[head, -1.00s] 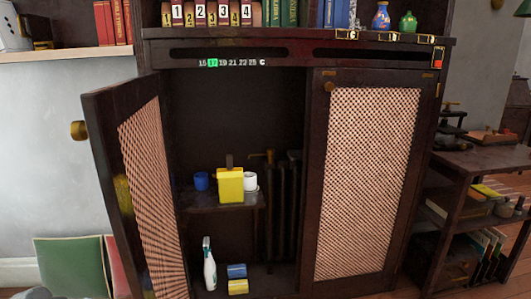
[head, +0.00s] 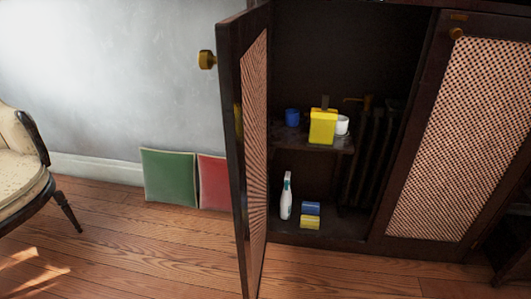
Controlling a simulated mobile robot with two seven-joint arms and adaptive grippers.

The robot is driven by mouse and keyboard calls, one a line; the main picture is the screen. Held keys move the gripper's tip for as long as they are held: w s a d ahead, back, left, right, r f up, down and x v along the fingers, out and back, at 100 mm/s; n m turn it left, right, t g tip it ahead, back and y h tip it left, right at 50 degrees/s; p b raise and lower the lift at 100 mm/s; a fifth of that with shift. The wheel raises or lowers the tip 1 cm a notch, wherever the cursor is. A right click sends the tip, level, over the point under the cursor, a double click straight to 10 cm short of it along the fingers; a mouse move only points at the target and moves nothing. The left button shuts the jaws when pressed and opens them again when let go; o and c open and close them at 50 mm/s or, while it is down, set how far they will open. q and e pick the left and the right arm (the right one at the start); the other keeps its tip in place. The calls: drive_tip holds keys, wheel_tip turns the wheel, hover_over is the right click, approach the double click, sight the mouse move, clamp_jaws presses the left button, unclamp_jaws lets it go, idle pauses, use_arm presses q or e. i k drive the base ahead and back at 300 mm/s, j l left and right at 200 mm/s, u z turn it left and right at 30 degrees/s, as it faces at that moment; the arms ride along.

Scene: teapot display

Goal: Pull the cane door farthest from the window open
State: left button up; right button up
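The dark wooden cabinet has two cane doors. The left cane door (head: 256,140) stands wide open, swung out toward me, with a brass knob (head: 207,60) on its outer side. The right cane door (head: 465,140) is shut, with a round brass knob (head: 456,33) at its upper left corner. The window itself is not in view; bright light falls on the wall and floor at the left. Neither of my grippers shows in the head view.
Inside the open side, a shelf holds a yellow container (head: 323,127), a blue cup (head: 292,117) and a white cup (head: 342,125). Below are a spray bottle (head: 286,195) and sponges (head: 310,215). Green (head: 168,176) and red (head: 213,182) panels lean on the wall. An armchair (head: 22,165) stands left.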

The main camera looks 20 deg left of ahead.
sight(466, 144)
drive_tip(key=i+j+z, duration=0.1)
drive_tip(key=j, duration=0.7)
drive_tip(key=i+j, duration=0.1)
drive_tip(key=j, duration=0.7)
drive_tip(key=l+u, duration=0.25)
drive_tip(key=l, duration=0.5)
drive_tip(key=l+u, duration=0.25)
drive_tip(key=l, duration=0.55)
drive_tip(key=k+l+u, duration=0.1)
drive_tip(key=l+u, duration=0.2)
drive_tip(key=l, duration=0.45)
